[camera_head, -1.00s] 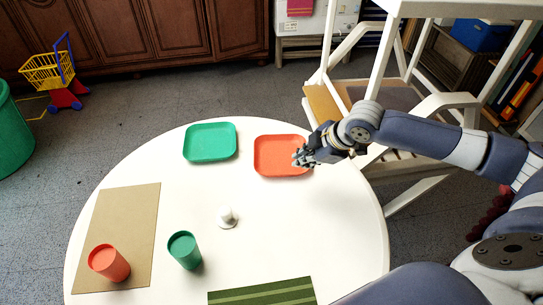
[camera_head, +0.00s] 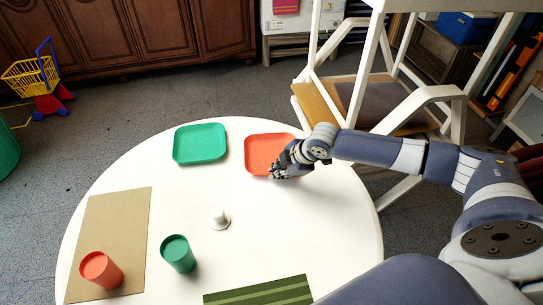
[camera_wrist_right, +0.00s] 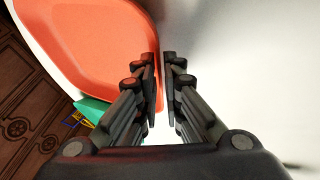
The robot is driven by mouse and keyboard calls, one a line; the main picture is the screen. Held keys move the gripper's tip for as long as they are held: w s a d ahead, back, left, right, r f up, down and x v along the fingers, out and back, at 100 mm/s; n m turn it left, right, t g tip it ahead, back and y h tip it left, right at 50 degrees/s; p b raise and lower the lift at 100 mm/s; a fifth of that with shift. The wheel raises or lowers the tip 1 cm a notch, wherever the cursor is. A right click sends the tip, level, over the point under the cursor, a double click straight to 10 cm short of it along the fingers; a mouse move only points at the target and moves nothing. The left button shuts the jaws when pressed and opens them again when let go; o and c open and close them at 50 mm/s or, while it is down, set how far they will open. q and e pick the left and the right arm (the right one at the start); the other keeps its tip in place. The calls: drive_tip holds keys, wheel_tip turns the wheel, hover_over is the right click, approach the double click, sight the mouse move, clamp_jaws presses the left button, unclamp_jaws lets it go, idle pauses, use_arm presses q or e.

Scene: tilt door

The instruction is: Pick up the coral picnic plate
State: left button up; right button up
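The coral picnic plate (camera_head: 262,152) lies near the far right edge of the round white table, and it fills the upper left of the right wrist view (camera_wrist_right: 85,45). My right gripper (camera_head: 274,174) is at the plate's near right corner. In the right wrist view my right gripper's fingers (camera_wrist_right: 161,82) are close together, with a thin coral strip of the rim between them. The gripper hides that corner in the head view. I cannot tell whether the plate is lifted. My left gripper is not in view.
A green plate (camera_head: 200,144) lies left of the coral one. A white knob-like object (camera_head: 219,219), a green cup (camera_head: 178,254) and a coral cup (camera_head: 101,270) on a tan mat (camera_head: 130,215) stand nearer. A striped green mat (camera_head: 258,293) lies in front. A white high chair (camera_head: 440,105) stands behind my right arm.

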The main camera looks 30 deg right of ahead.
drive_tip(key=shift+w+f, duration=0.15)
drive_tip(key=shift+f, duration=0.05)
clamp_jaws()
drive_tip(key=shift+r, duration=0.1)
